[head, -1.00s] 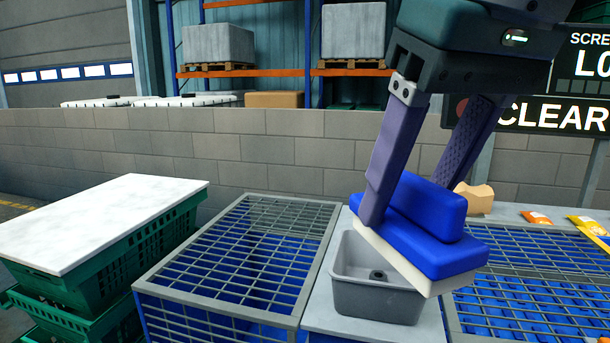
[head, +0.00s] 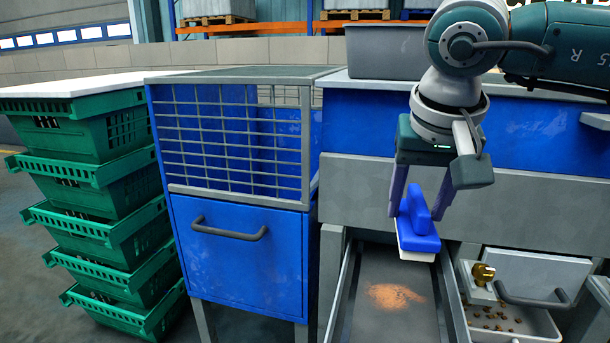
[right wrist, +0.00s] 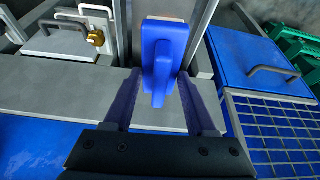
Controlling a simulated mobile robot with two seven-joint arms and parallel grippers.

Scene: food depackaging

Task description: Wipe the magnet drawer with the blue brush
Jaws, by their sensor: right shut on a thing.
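The blue brush (head: 418,222) has a blue back with a raised grip and a pale bottom layer. My right gripper (head: 416,208) holds it above the open magnet drawer (head: 375,325), fingers pointing down. In the right wrist view the brush (right wrist: 165,58) sits between the fingertips of my right gripper (right wrist: 155,95). The drawer is a long dark grey tray pulled out below the counter. A patch of orange-brown powder (head: 396,296) lies on its floor. The brush appears above and behind the powder; I cannot tell whether it touches the drawer floor. My left gripper is out of view.
A second drawer (head: 515,325) at right has a brass padlock (head: 482,273), a handle and brown bits inside. A blue cabinet with a mesh top (head: 238,260) stands left of the drawer. Stacked green crates (head: 95,225) are further left. A grey bin (head: 385,52) stands on the counter.

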